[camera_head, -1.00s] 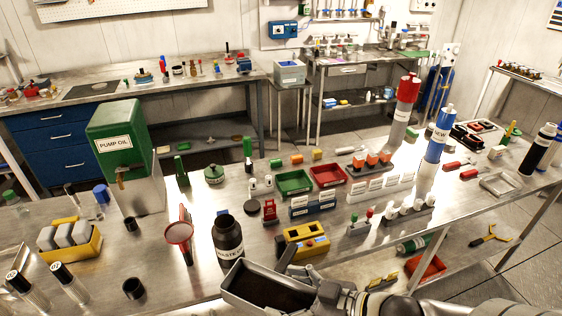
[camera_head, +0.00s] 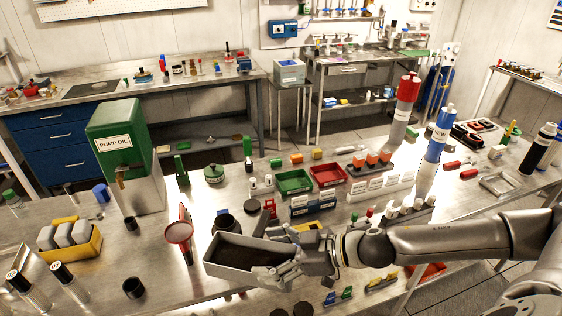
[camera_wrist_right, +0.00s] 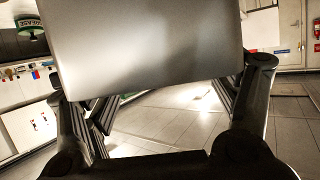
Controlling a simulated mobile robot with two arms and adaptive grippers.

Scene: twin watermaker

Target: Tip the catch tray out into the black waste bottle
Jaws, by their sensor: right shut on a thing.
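The catch tray (camera_head: 228,266) is a grey rectangular box with dark contents inside. My right gripper (camera_head: 282,270) is shut on its right end and holds it above the bench, close to level. In the right wrist view the tray's grey wall (camera_wrist_right: 145,45) fills the top between the fingers of my right gripper (camera_wrist_right: 160,95). The black waste bottle (camera_head: 226,222) stands behind the tray; only its neck and shoulder show, the rest is hidden by the tray. My left gripper is not in view.
Green (camera_head: 294,181) and red trays lie behind.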

